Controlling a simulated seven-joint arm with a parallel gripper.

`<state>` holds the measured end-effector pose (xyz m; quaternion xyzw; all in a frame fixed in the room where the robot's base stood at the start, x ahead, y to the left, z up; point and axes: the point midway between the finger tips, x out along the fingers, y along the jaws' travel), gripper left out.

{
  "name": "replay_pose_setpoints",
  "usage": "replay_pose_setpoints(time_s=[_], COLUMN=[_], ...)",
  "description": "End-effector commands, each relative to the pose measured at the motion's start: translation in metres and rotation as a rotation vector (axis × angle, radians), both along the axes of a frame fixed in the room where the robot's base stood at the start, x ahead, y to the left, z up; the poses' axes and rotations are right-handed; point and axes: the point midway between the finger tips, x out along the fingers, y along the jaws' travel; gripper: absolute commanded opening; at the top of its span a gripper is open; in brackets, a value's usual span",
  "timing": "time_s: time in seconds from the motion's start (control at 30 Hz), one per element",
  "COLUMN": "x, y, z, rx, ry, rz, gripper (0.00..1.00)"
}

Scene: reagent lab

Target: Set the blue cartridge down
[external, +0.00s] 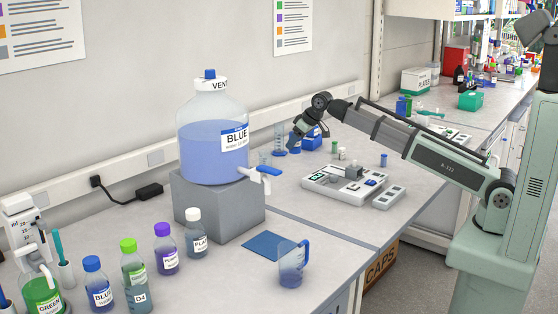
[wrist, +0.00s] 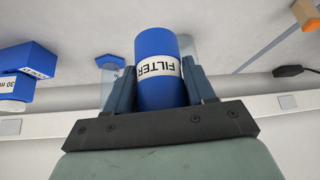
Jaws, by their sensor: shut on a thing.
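The blue cartridge (wrist: 158,95), a cylinder with a white FILTER label, sits between the two fingers of my gripper (wrist: 160,85) in the wrist view. The fingers are shut on its sides. In the external view my gripper (external: 297,138) is at the far side of the bench, to the right of the big carboy. The cartridge is hard to make out there, and I cannot tell whether its base touches the bench.
A blue box (wrist: 32,62) is beside the cartridge in the wrist view. A white instrument (external: 335,187) stands right of my gripper. The BLUE carboy (external: 205,150) stands on a grey block (external: 235,205). A blue mat (external: 258,243) and a jug (external: 290,270) are in front.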

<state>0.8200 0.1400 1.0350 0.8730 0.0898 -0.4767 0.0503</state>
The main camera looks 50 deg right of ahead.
Motion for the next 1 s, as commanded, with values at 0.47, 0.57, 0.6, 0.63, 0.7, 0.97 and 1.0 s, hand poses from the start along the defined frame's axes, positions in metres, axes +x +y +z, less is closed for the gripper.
replay_pose_setpoints(time_s=[0.47, 0.57, 0.6, 0.63, 0.7, 0.97, 1.0], x=[-0.001, 0.0, -0.001, -0.001, 0.0, 0.0, 0.0], y=[0.0, 0.0, 0.0, 0.0, 0.0, 0.0, 0.0], z=[-0.05, -0.062, -0.067, -0.07, -0.073, -0.074, -0.075], rx=[0.0, 0.0, 0.0, 0.0, 0.0, 0.0, 0.0], ry=[0.001, 0.0, 0.001, 0.001, -0.001, -0.001, -0.001], rz=[-0.001, -0.001, -0.001, -0.001, -0.001, -0.001, -0.001], gripper=[0.21, 0.21, 0.21, 0.21, 0.21, 0.21, 0.21])
